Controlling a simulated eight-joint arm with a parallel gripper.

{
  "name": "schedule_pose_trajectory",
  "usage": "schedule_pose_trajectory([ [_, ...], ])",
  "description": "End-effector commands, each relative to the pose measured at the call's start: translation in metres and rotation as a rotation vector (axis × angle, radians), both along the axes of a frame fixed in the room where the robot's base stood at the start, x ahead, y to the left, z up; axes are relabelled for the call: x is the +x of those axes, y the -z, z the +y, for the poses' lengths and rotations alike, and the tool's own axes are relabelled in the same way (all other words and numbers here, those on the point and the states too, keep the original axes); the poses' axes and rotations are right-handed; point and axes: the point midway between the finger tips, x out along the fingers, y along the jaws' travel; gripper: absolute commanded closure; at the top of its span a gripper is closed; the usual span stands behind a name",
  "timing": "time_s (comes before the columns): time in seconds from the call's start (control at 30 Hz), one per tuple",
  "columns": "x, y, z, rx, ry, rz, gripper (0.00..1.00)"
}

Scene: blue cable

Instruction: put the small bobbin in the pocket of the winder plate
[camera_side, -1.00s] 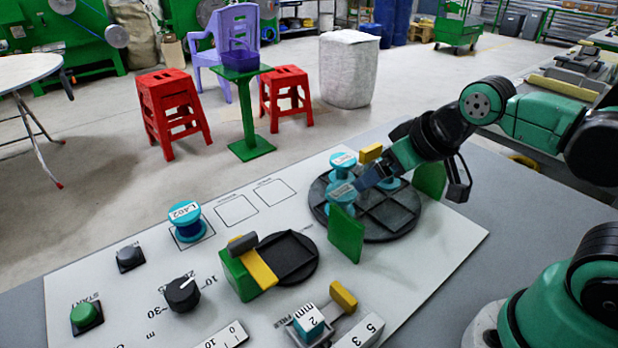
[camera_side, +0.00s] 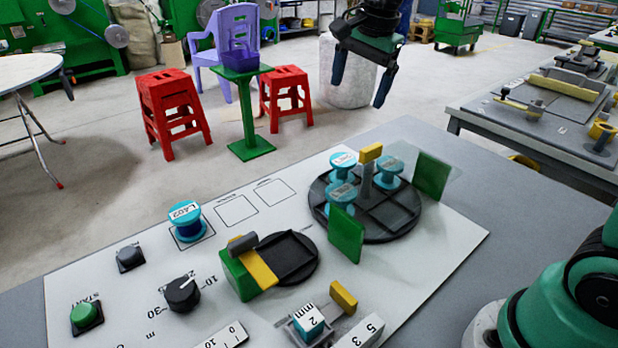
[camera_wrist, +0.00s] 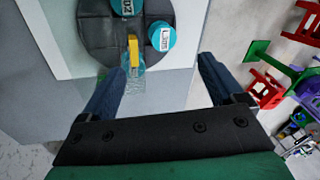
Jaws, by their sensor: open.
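Three teal bobbins sit on the large dark round plate (camera_side: 385,228): a back-left one (camera_side: 343,160), a front one (camera_side: 341,196) and a right one (camera_side: 389,171). A similar bobbin wound with blue (camera_side: 187,222) stands upright on a marked square at left. A smaller dark round plate with an empty square pocket (camera_side: 287,257) lies near the panel's middle. Which bobbin is the small one I cannot tell. My gripper (camera_side: 358,94) is open and empty, high above and behind the large plate. In the wrist view, a labelled bobbin (camera_wrist: 161,36) shows beyond the spread fingers (camera_wrist: 160,70).
A yellow-topped post (camera_side: 370,153) rises from the large plate. Green upright plates (camera_side: 346,236) (camera_side: 431,176) flank it. A green block with a yellow bar (camera_side: 240,275) stands against the small plate. A selector knob (camera_side: 182,294) is at the front left.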

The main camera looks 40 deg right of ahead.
Motion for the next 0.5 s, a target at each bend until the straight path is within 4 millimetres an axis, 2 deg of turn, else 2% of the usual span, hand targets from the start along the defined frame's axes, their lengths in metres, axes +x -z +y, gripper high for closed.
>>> schedule_pose_trajectory([
  [0.03, 0.012, 0.003, -0.006, 0.028, 0.118, 0.032, 0.12],
  [0.2, 0.037, 0.017, -0.02, 0.092, 0.469, 0.122, 0.12],
  [0.43, 0.058, 0.04, -0.037, 0.127, 0.848, 0.212, 0.12],
  [0.5, 0.058, 0.056, -0.036, 0.127, 0.862, 0.216, 0.12],
])
